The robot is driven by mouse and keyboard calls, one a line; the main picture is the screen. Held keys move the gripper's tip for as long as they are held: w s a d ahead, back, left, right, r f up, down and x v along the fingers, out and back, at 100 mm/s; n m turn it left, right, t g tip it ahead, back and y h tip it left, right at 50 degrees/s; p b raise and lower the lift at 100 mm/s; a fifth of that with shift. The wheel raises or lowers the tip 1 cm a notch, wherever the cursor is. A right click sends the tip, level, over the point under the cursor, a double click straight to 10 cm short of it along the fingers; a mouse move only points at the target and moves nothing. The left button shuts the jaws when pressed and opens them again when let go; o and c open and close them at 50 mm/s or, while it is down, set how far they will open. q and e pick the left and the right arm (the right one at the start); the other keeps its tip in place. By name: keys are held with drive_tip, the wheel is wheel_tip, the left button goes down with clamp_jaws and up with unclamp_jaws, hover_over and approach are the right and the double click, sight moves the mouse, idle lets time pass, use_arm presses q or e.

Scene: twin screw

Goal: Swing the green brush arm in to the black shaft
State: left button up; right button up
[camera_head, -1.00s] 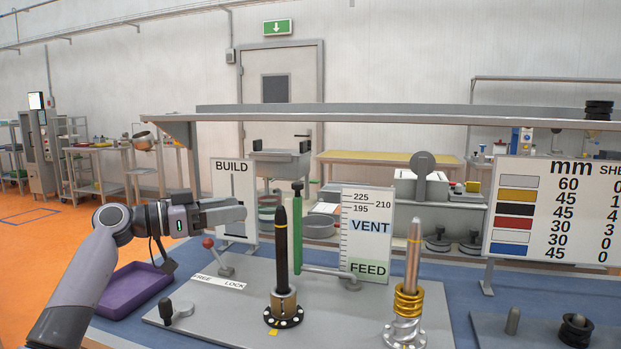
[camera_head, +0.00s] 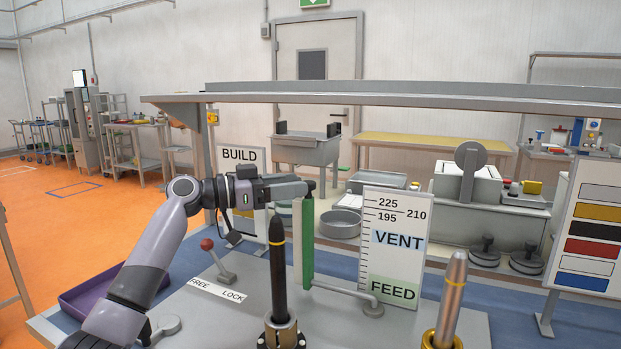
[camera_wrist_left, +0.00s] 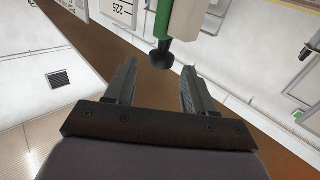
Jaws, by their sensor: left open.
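The green brush (camera_head: 303,240) stands upright on a thin grey arm (camera_head: 343,289) that pivots on a post at its right. The black shaft (camera_head: 278,275), with a gold band near its tip, stands upright in a holder, left of the brush and apart from it. My left gripper (camera_head: 306,187) is at the brush's dark top knob. In the left wrist view, the open fingers (camera_wrist_left: 159,82) are on either side of the line to the black knob (camera_wrist_left: 162,54); nothing is gripped. Contact cannot be told. My right gripper is not in view.
A red-knobbed lever (camera_head: 207,244) stands by the FREE/LOCK label. A steel-tipped shaft (camera_head: 451,295) stands at right. The VENT/FEED scale board (camera_head: 396,262) is behind the brush arm. A grey shelf (camera_head: 400,97) spans above; a purple tray (camera_head: 85,295) lies at left.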

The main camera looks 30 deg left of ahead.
use_arm(q)
drive_tip(key=shift+p+x, duration=0.5)
drive_tip(key=shift+x, duration=1.65)
drive_tip(key=shift+a, duration=0.1)
clamp_jaws()
